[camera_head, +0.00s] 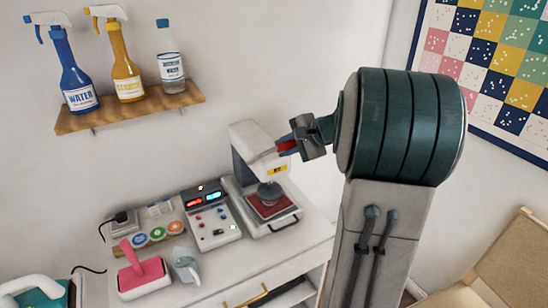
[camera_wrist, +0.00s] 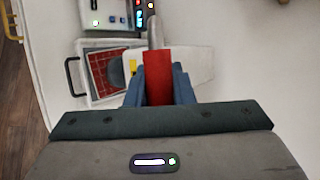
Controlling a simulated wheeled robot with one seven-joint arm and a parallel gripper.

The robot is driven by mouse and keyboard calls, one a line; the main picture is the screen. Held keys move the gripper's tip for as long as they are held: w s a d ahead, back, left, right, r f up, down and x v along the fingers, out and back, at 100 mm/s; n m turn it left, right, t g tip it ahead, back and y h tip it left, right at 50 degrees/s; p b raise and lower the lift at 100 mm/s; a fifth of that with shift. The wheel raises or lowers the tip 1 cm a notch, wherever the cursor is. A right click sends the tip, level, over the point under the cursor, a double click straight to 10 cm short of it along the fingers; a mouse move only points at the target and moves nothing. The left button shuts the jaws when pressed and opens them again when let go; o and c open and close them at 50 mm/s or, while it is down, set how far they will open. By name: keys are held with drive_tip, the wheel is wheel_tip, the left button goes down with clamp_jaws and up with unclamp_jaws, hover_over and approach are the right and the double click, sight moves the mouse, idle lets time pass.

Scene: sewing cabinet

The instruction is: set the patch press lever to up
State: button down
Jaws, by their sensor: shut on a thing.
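The patch press (camera_head: 245,146) is a white machine on the cabinet top, with a dark round press head over a red platen (camera_head: 273,205). Its red lever handle (camera_head: 287,145) sticks out at the upper right side. My gripper (camera_head: 295,143) is at that handle with its fingers shut on it. In the wrist view the red lever handle (camera_wrist: 158,78) lies between the blue fingers of my gripper (camera_wrist: 158,88). The gridded platen (camera_wrist: 106,72) shows to the left. Part of the handle is hidden by the fingers in the head view.
A control box (camera_head: 212,217) with lit displays stands left of the press. A pink tool (camera_head: 141,270), a grey-blue tool (camera_head: 185,264) and round colored discs (camera_head: 157,234) lie farther left. A wooden shelf (camera_head: 130,112) with bottles hangs above. A board of colored squares (camera_head: 500,60) hangs at right.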

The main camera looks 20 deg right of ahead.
drive_tip(key=shift+w+a+r, duration=0.1)
drive_tip(key=shift+w+r, duration=0.7)
drive_tip(key=shift+w, duration=0.2)
drive_tip(key=shift+w+a+r, duration=0.1)
drive_tip(key=shift+w+r, duration=0.65)
drive_tip(key=shift+w, duration=0.2)
drive_tip(key=c, duration=1.3)
unclamp_jaws()
drive_tip(key=shift+o, duration=0.2)
drive_tip(key=b+v, duration=0.2)
drive_tip(key=v, duration=1.2)
